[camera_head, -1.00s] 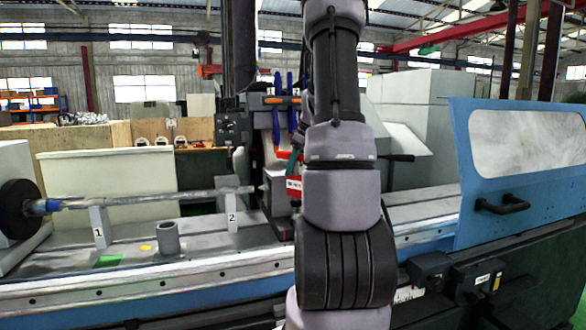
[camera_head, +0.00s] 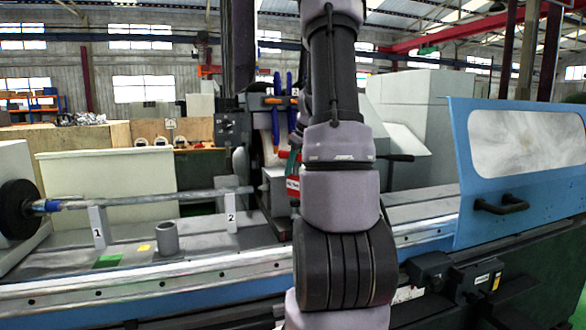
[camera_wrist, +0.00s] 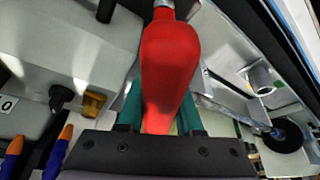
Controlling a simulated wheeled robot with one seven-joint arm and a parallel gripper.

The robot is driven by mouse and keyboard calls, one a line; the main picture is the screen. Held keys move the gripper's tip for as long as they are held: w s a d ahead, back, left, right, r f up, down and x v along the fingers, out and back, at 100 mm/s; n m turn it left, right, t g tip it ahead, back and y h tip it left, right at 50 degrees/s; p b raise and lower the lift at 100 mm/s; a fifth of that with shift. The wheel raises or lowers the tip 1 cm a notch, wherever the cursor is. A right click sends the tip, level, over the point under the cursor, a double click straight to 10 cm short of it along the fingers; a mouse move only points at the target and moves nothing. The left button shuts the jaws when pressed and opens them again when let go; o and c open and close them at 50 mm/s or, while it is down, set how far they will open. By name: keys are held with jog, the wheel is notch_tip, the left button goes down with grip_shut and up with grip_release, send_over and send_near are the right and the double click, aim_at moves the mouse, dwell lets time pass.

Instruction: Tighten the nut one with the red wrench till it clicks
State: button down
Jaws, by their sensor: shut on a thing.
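The red wrench handle (camera_wrist: 170,65) fills the middle of the wrist view, with its grey metal shank at the top edge. My gripper (camera_wrist: 165,100) is shut on this handle, with one teal finger on each side. The wrench's working end is out of view. In the head view my gripper (camera_head: 294,160) is mostly hidden behind my arm, beside the grinder's middle unit. A long bar (camera_head: 150,198) rests on supports labelled 1 (camera_head: 97,227) and 2 (camera_head: 231,214). I cannot make out nut one in either view.
Blue-handled tools (camera_head: 276,120) stand upright behind my gripper. A grey hollow cylinder (camera_head: 167,237) and green (camera_head: 107,261) and yellow (camera_head: 144,247) patches are on the machine bed. The blue door (camera_head: 520,170) stands at the right. A black wheel (camera_head: 18,208) is at the far left.

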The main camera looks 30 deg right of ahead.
jog(key=shift+s+f, duration=0.1)
jog(key=shift+f, duration=0.05)
jog(key=shift+r, duration=2.65)
